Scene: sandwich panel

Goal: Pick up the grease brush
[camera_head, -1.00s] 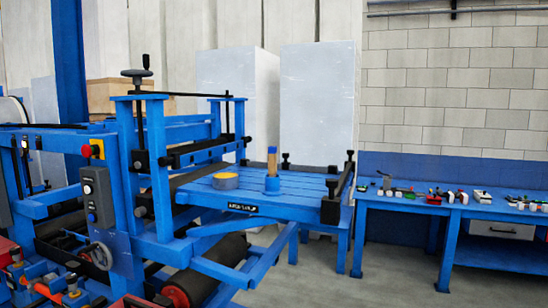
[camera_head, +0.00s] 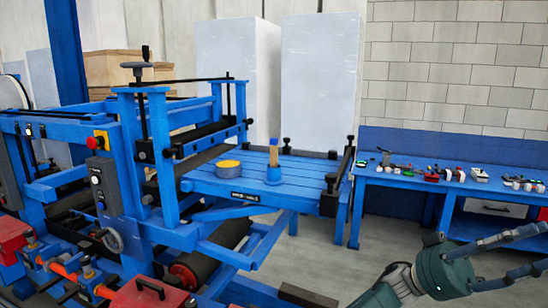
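The grease brush (camera_head: 273,153) stands nearly upright in a small blue cup (camera_head: 273,176) on the blue slatted table of the machine. Its tan upper part shows above the rim; its lower end is hidden in the cup. My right gripper (camera_head: 540,247) is at the lower right, far from the brush and near the camera. Its two fingers point right and are spread apart with nothing between them. My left gripper is not in view.
A round tin with a yellow top (camera_head: 228,169) sits left of the cup. Black clamps (camera_head: 331,196) line the slatted table's right end. The blue machine frame (camera_head: 155,150) rises at left. A blue workbench (camera_head: 400,181) with several small items stands at right, with clear floor before it.

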